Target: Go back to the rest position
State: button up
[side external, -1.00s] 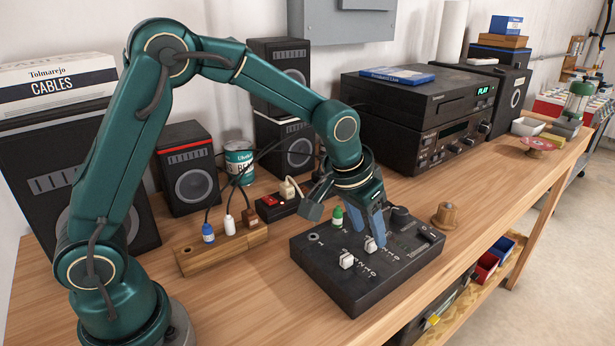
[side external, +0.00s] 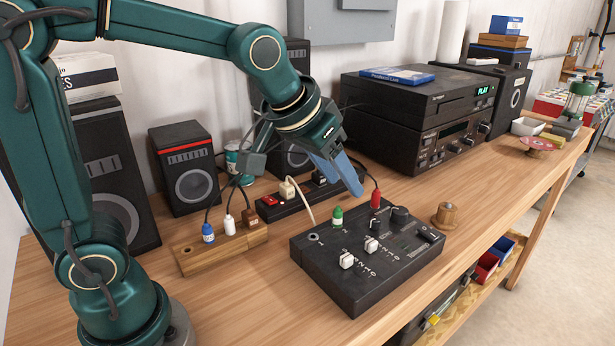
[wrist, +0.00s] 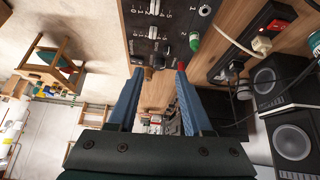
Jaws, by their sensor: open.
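My gripper (side external: 340,176) has blue fingers and hangs in the air above the back of the black mixer box, near the power strip. In the wrist view its two fingers (wrist: 154,98) stand apart with nothing between them. The black mixer box (side external: 366,262) lies on the wooden bench, with white slider knobs on top. A green plug (side external: 337,217) and a red plug (side external: 376,199) stand at its back edge. The red plug (wrist: 181,66) also shows in the wrist view, close to a fingertip in the picture; contact cannot be told.
A wooden block (side external: 220,249) holding blue, white and brown plugs stands left of the mixer. A power strip (side external: 297,200) lies behind it. Speakers (side external: 186,170) and a stereo stack (side external: 418,115) stand along the back. A brown knob-like piece (side external: 445,215) sits to the right. The front bench is clear.

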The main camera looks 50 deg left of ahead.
jog(key=s+a+f+g, duration=0.1)
jog(key=s+f, duration=0.2)
jog(key=s, duration=1.2)
jog(key=shift+s+f+m, duration=0.15)
jog(key=shift+s+m, duration=0.15)
